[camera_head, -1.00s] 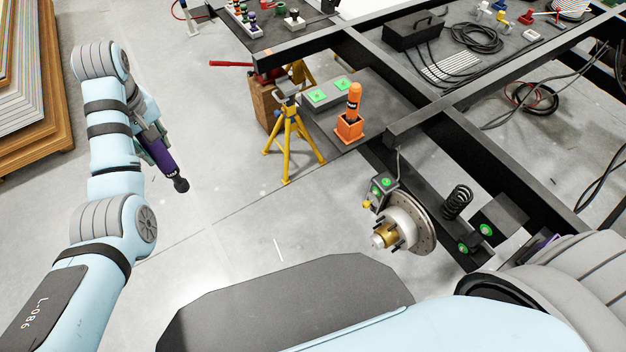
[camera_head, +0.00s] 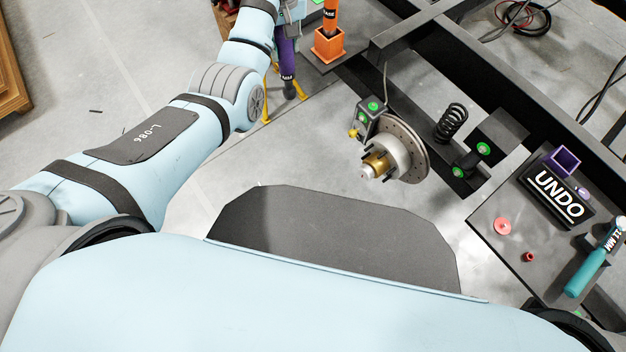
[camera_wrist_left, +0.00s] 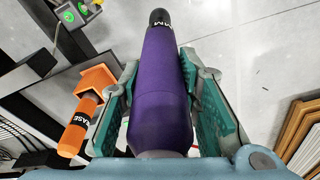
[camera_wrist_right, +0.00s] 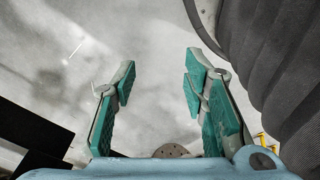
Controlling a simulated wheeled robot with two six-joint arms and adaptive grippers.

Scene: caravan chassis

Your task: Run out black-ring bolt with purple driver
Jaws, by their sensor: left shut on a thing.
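The purple driver (camera_head: 287,62) has a black tip. My left gripper (camera_head: 290,12) is shut on it; the left wrist view shows the purple body (camera_wrist_left: 160,95) between the teal finger pads (camera_wrist_left: 160,75), with its black end pointing away. In the head view it hangs left of the brake disc (camera_head: 412,150), apart from it. A black bracket (camera_head: 368,118) with green-marked spots sits at the disc; another green-marked black part (camera_head: 482,150) is to its right. I cannot tell which bolt bears a black ring. My right gripper (camera_wrist_right: 160,90) is open and empty in its wrist view.
The orange holder (camera_head: 328,46) with an orange tool stands near the driver. A coil spring (camera_head: 450,122) and dark chassis beams (camera_head: 530,95) lie right. The dark tray (camera_head: 540,275) holds an UNDO sign (camera_head: 557,197), purple socket (camera_head: 563,160) and teal tool (camera_head: 587,272).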

